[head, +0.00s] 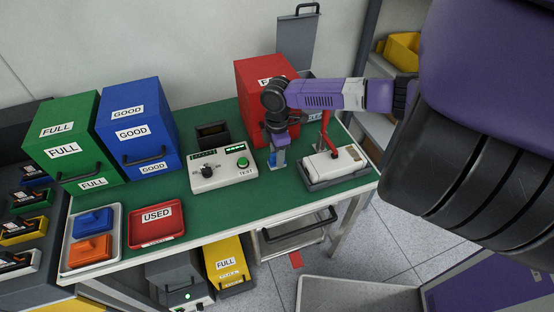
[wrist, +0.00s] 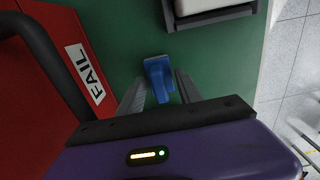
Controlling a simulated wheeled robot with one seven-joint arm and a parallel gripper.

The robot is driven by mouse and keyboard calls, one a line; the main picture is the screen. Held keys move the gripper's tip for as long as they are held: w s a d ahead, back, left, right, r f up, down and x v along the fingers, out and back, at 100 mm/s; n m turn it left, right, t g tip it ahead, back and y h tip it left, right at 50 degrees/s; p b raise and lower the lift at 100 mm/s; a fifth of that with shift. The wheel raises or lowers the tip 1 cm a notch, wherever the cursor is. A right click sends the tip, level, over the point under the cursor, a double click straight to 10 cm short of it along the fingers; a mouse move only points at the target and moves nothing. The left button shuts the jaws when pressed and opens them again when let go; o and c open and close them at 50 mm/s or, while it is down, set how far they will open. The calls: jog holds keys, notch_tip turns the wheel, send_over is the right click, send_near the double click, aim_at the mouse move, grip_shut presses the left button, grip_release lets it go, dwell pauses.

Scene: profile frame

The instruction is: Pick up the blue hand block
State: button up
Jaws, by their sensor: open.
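A blue block (wrist: 157,72) stands on the green table in the wrist view, between the fingertips of my gripper (wrist: 160,92). The fingers lie on either side of it with a gap showing, so it does not look gripped. In the head view my gripper (head: 278,158) points down at the table beside the red box, and a small part of blue (head: 275,167) shows at its fingertips. A second blue block with a handle (head: 94,221) lies in the light tray (head: 66,266) at the table's front left, behind an orange one (head: 90,248).
The red FAIL box (wrist: 45,85) with a black handle is close to my gripper's left in the wrist view. A grey fixture (head: 318,184) with a white piece and red lever stands to the right. The tester box (head: 212,180) is to the left.

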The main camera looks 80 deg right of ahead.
grip_shut()
jog(key=shift+r, duration=0.1)
dwell(0.3)
notch_tip(320, 180, up, 20)
jog(key=b, duration=0.2)
dwell(0.3)
jog(key=c, duration=0.8)
grip_release()
jog(key=shift+c, duration=0.2)
grip_shut()
